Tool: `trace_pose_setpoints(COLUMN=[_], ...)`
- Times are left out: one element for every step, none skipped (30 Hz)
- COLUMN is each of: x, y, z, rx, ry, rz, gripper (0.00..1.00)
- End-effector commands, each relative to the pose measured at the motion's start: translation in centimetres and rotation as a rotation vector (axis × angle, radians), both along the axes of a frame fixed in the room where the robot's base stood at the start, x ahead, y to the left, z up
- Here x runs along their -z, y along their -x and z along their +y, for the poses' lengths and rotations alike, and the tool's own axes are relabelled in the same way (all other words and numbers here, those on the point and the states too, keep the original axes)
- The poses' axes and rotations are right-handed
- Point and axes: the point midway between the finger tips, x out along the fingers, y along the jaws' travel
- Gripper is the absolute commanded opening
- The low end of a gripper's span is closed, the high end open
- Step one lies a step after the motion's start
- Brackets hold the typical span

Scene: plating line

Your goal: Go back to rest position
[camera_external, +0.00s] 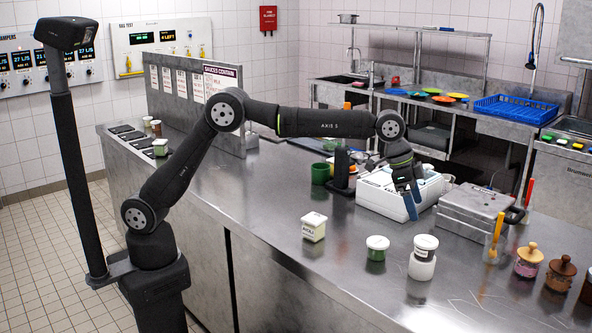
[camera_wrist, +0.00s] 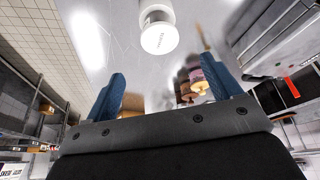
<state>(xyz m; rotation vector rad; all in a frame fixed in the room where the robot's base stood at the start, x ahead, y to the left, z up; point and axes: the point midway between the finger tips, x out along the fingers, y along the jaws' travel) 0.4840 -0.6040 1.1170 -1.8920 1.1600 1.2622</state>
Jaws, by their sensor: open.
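My gripper (camera_external: 411,200) hangs at the end of my stretched arm, over the steel counter (camera_external: 262,215) and just in front of a white box-shaped device (camera_external: 380,198). Its blue fingers point down. In the wrist view my gripper (camera_wrist: 166,92) shows two blue fingers spread wide apart. Nothing is between them. A white-lidded jar (camera_wrist: 158,38) lies beyond the fingertips in that view, apart from them.
A square labelled jar (camera_external: 314,227), a green jar (camera_external: 377,248) and a stacked white jar (camera_external: 422,258) stand on the front counter. A steel unit (camera_external: 470,208) and brown-lidded jars (camera_external: 528,260) stand to the right. The counter's left middle is clear.

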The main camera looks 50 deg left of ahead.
Motion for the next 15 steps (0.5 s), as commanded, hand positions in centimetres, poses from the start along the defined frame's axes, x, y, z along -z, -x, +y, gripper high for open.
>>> trace_pose_setpoints(x=[0.5, 0.7, 1.2, 1.6, 2.1, 2.8, 3.3, 3.8, 4.6, 5.2, 5.7, 6.5, 7.0, 7.5, 8.3], y=[-0.1, -0.1, -0.2, -0.3, -0.3, -0.5, -0.6, -0.7, -0.8, -0.9, -1.0, -1.2, -1.3, -1.4, -1.5], z=[-0.1, -0.3, -0.4, -0.6, -0.7, -1.0, -1.2, -1.4, -1.6, -1.9, -2.1, -2.4, -2.6, -2.8, -3.1], rx=[0.0, 0.0, 0.0, 0.0, 0.0, 0.0, 0.0, 0.0, 0.0, 0.0, 0.0, 0.0, 0.0, 0.0, 0.0], ry=[-0.002, -0.002, -0.001, -0.001, -0.002, -0.003, -0.002, -0.002, -0.003, -0.003, -0.001, -0.001, -0.002, -0.001, -0.001], rz=[0.001, 0.001, 0.002, 0.002, 0.002, 0.003, 0.002, 0.002, 0.003, 0.003, 0.002, 0.002, 0.002, 0.002, 0.002], gripper=[0.83, 0.83, 0.83, 0.83, 0.83, 0.83, 0.83, 0.83, 0.83, 0.83, 0.83, 0.83, 0.83, 0.83, 0.83])
